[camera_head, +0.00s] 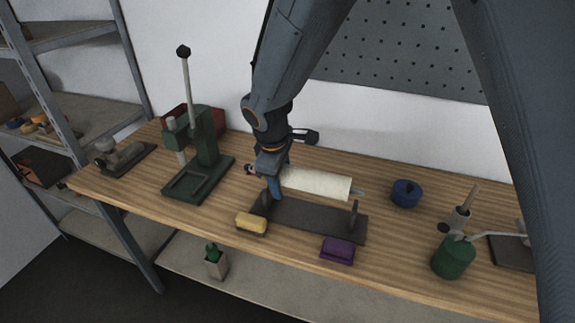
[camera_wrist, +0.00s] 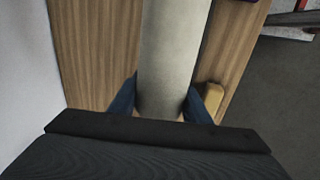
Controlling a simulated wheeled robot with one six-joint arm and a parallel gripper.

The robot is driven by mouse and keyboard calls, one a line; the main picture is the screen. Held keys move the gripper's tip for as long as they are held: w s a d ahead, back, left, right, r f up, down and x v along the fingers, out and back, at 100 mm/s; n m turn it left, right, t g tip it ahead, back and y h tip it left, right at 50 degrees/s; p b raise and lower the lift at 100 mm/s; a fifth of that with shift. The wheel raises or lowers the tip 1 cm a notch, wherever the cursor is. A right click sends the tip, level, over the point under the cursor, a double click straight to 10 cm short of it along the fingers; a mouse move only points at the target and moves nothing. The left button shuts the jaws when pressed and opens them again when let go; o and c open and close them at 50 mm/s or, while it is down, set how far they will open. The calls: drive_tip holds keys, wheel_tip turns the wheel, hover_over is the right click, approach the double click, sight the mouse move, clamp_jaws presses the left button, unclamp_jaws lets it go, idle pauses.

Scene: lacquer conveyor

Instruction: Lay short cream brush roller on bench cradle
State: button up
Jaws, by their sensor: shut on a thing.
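The short cream brush roller (camera_head: 315,183) lies level over the bench cradle in the head view, with a grey shaft end showing at its right. The bench cradle (camera_head: 300,218) is a dark base plate with upright end supports on the wooden bench. My gripper (camera_head: 274,186) is shut on the roller near its left end. In the wrist view the roller (camera_wrist: 172,50) runs between the two blue fingers of my gripper (camera_wrist: 163,103). I cannot tell whether the shaft ends touch the supports. The left support is partly hidden by my gripper.
A yellow block (camera_head: 251,222) and a purple block (camera_head: 338,250) sit at the cradle's front edge. A green press (camera_head: 200,160) stands left, a blue round object (camera_head: 406,193) right, and a green can (camera_head: 453,258) farther right. Bare bench (camera_head: 400,265) lies front right.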

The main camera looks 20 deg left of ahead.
sight(283, 204)
drive_tip(key=shift+w+a, duration=0.1)
drive_tip(key=shift+w, duration=0.2)
drive_tip(key=shift+f+b, duration=2.45)
drive_tip(key=shift+f, duration=0.65)
drive_tip(key=shift+s+f, duration=0.15)
drive_tip(key=shift+f, duration=0.1)
